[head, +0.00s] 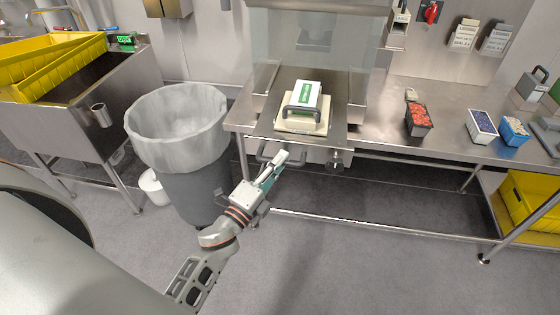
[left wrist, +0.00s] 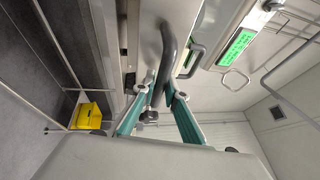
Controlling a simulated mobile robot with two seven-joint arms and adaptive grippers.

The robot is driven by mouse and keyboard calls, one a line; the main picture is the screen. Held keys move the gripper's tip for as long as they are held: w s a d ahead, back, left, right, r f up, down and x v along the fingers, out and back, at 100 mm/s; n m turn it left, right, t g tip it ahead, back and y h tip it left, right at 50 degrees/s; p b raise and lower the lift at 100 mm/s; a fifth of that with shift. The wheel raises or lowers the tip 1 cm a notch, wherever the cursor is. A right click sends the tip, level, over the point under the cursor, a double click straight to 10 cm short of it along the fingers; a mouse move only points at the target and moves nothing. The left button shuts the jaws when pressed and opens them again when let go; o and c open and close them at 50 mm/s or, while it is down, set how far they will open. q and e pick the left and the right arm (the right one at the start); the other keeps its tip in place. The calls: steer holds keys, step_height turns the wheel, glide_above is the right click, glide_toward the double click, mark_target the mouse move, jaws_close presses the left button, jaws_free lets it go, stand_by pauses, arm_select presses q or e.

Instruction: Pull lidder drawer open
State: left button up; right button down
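The lidder (head: 302,100) is a cream and white unit with a green label and a dark handle on top, standing on the steel bench. Below its plate, at the bench's front edge, is the drawer's dark bar handle (head: 265,154). My left gripper (head: 280,160) is at the right part of this handle. In the left wrist view the dark curved handle (left wrist: 168,45) runs down between the teal fingers (left wrist: 161,84), whose tips come close together on it. The drawer front looks about level with the bench edge. My right gripper is in neither view.
A lined waste bin (head: 180,130) stands left of the bench, close to my left arm. A sink with yellow crates (head: 60,60) is farther left. Small food tubs (head: 419,120) sit on the bench at right. The floor in front is clear.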

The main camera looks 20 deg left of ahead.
arm_select(q)
steer(key=shift+o, duration=1.1)
steer(key=shift+s, duration=0.1)
steer(key=v, duration=1.2)
steer(key=s+d+f+n+g, duration=0.2)
steer(key=s+f+n+g, duration=0.1)
steer(key=f+n, duration=0.2)
steer(key=s+d+f+n+g, duration=0.2)
steer(key=s+f+n+g, duration=0.1)
steer(key=f+n, duration=0.3)
steer(key=s+d+f+n+g+p, duration=0.1)
steer(key=s+d+f+n+g, duration=0.1)
steer(key=f, duration=0.7)
steer(key=s+n+g, duration=0.1)
steer(key=s+n, duration=0.1)
steer(key=n, duration=0.1)
steer(key=shift+f+y, duration=0.3)
steer(key=shift+f, duration=0.05)
